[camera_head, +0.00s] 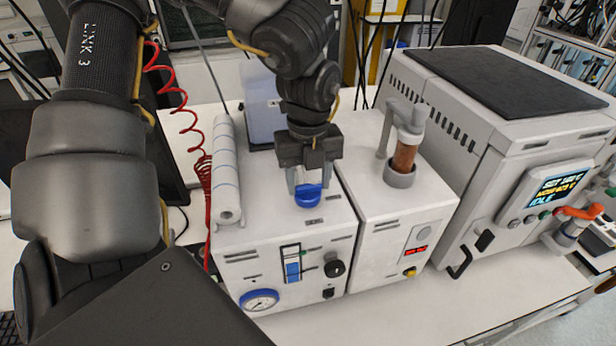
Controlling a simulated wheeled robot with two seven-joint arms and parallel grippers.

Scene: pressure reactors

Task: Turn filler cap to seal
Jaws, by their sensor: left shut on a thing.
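The blue filler cap (308,197) sits on top of the white unit with the gauge (285,230). My left gripper (308,186) points straight down from above, and its fingers are shut on the cap. The fingers partly cover the cap's upper part, so I cannot tell how far it is turned. My right gripper does not show.
To the right is a white unit (400,215) bearing a glass tube with brown filling (405,155). A large box-shaped instrument (500,150) with a lit screen stands farther right. The front bench strip (400,310) is clear.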

